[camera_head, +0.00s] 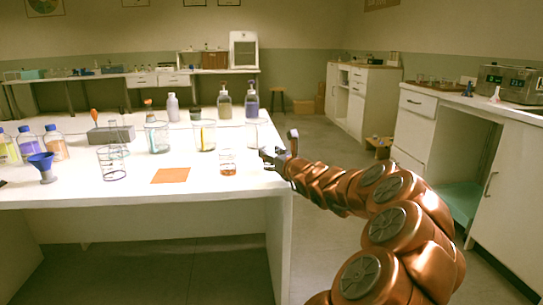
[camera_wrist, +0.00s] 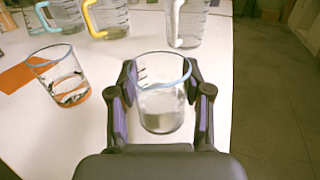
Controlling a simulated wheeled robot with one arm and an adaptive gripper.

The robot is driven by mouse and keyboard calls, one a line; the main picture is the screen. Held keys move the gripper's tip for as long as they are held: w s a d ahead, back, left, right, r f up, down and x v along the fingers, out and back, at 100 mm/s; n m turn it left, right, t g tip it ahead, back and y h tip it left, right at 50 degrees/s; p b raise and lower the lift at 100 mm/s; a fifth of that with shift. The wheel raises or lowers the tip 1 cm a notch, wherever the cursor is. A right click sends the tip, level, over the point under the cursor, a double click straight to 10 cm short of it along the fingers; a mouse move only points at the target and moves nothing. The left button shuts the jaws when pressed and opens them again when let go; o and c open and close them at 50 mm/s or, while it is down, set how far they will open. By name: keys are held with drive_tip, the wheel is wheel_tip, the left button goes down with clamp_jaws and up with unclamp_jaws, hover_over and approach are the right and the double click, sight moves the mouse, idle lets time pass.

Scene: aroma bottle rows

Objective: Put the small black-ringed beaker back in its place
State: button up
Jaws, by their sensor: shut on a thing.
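My gripper (camera_wrist: 160,108) is shut around a small clear glass beaker (camera_wrist: 160,118), one finger on each side. The beaker is upright, with a bluish-grey ring at its rim, marks on its wall and a greyish bottom. I cannot tell whether it touches the white table (camera_wrist: 65,130). In the head view my gripper (camera_head: 275,157) is at the table's right edge, and the held beaker is hard to make out there. Another small beaker (camera_head: 227,163) stands to its left; in the wrist view this beaker (camera_wrist: 57,75) has a blue-grey rim and dark and orange patches low down.
An orange mat (camera_head: 170,175) lies left of the small beaker. Handled glass vessels (camera_head: 205,136) stand in a row behind, one (camera_head: 257,134) close beyond my gripper. A dark-ringed larger beaker (camera_head: 112,163) and a blue funnel (camera_head: 43,165) are farther left. Floor lies right of the table.

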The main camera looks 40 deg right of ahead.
drive_tip(key=shift+f, duration=0.1)
drive_tip(key=o, duration=1.2)
drive_tip(key=shift+r, duration=0.2)
drive_tip(key=p+v, duration=0.1)
drive_tip(key=v, duration=0.9)
drive_tip(key=shift+s+p, duration=0.25)
drive_tip(key=shift+p, duration=0.15)
drive_tip(key=shift+v, duration=0.75)
drive_tip(key=shift+a, duration=0.15)
